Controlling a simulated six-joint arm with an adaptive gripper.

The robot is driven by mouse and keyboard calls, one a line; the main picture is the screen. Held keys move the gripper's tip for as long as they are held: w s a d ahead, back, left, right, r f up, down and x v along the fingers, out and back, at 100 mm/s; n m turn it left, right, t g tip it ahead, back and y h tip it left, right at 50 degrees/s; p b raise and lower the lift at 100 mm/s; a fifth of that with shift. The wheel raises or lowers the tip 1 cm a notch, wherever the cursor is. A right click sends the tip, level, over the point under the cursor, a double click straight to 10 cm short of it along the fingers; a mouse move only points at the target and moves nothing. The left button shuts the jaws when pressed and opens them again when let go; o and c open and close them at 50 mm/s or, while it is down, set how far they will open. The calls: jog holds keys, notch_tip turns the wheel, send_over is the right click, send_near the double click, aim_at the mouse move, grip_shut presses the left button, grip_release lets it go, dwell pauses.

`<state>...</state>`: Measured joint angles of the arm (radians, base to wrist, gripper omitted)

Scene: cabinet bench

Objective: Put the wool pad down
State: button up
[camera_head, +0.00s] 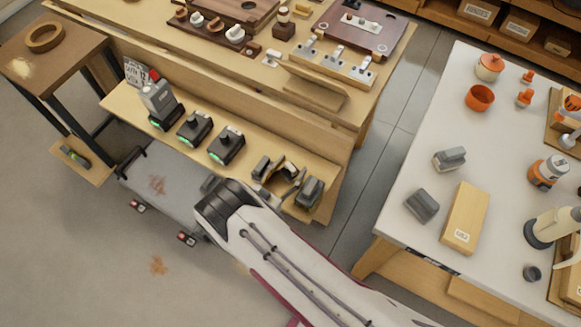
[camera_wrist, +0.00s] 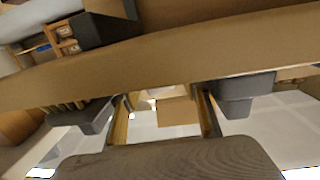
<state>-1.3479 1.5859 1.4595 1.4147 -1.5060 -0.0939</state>
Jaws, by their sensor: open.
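My gripper (camera_head: 286,180) is open at the right end of the workbench's lower shelf (camera_head: 340,158). Its dark parts show around a small tan patch. In the wrist view, my gripper (camera_wrist: 165,108) has a dark grey part on each side and a gap between them. No wool pad can be made out for certain. A brown-grey ribbed surface (camera_wrist: 170,160) fills the bottom of the wrist view; I cannot tell whether it is the pad.
Black chargers (camera_head: 195,127) stand along the lower shelf, left of my gripper. A dark grey block (camera_head: 310,192) is close at its right. A grey cart (camera_head: 165,185) is below. The white table (camera_head: 400,240) at right holds grey blocks, a box and orange pots.

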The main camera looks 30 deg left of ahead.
jog(key=s, duration=1.1)
jog(key=shift+s+a+r, duration=0.25)
jog(key=shift+a, duration=0.1)
jog(key=o, duration=0.3)
